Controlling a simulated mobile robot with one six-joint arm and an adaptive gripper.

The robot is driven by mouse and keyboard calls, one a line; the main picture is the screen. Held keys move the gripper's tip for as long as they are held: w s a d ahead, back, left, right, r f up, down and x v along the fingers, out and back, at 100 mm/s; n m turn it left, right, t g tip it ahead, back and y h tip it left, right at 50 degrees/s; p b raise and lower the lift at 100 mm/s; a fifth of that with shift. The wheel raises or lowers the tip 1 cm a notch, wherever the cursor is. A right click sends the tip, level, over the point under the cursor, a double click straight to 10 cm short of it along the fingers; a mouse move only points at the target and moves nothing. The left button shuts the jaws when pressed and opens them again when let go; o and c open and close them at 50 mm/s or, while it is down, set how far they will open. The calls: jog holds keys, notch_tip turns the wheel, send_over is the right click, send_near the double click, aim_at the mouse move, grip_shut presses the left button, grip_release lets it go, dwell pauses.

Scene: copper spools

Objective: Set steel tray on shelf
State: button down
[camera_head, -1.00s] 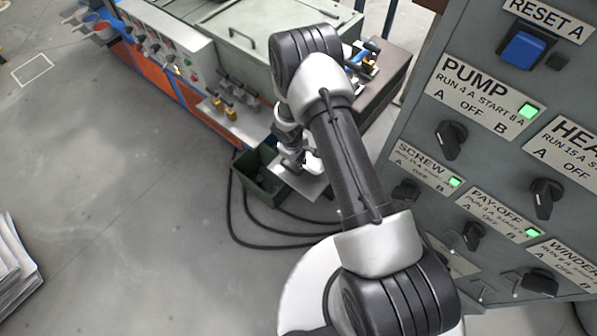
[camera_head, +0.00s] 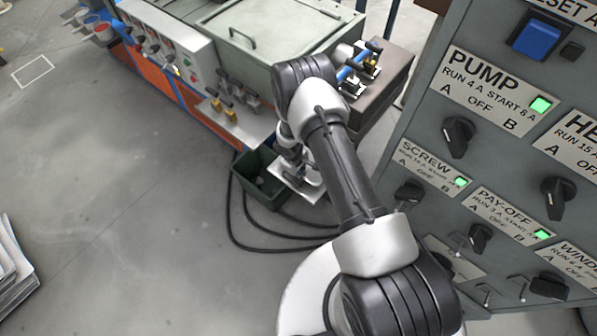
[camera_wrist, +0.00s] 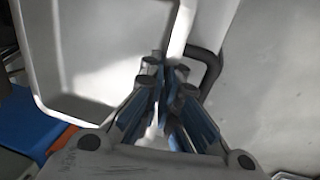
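The steel tray (camera_wrist: 95,55) fills the upper left of the wrist view, a shallow pale grey pan with a raised rim. My gripper (camera_wrist: 165,78) has its blue-sided fingers close together at the tray's right rim, and they appear shut on it. In the head view a pale flat piece that looks like the tray (camera_head: 311,191) shows below my arm's far end, beside a dark green bin. My arm hides most of it and the fingers there. I cannot make out the shelf.
The dark green bin (camera_head: 258,184) stands on the floor with black cables (camera_head: 245,235) around it. A machine with a grey lid (camera_head: 265,40) is behind. A control cabinet (camera_head: 430,130) with knobs stands close on the right.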

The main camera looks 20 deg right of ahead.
jog(key=c, duration=1.8)
grip_release()
jog(key=s+d+r+m+t+p, duration=0.1)
jog(key=s+r+m+p, duration=0.1)
jog(key=r, duration=2)
jog(key=s+d+r+m+t+p, duration=0.1)
jog(key=s+r+m, duration=0.15)
jog(key=r, duration=1.85)
jog(key=s+r+m, duration=0.1)
jog(key=s+r, duration=0.3)
jog(key=s, duration=0.3)
jog(key=s+a+r+t+y, duration=0.1)
jog(key=s+r, duration=0.4)
jog(key=s, duration=0.3)
jog(key=s+a+r+m, duration=0.1)
jog(key=s+r, duration=0.4)
jog(key=s, duration=0.3)
jog(key=shift+s+m+y, duration=0.2)
jog(key=shift+m+y, duration=0.1)
jog(key=shift+m, duration=0.05)
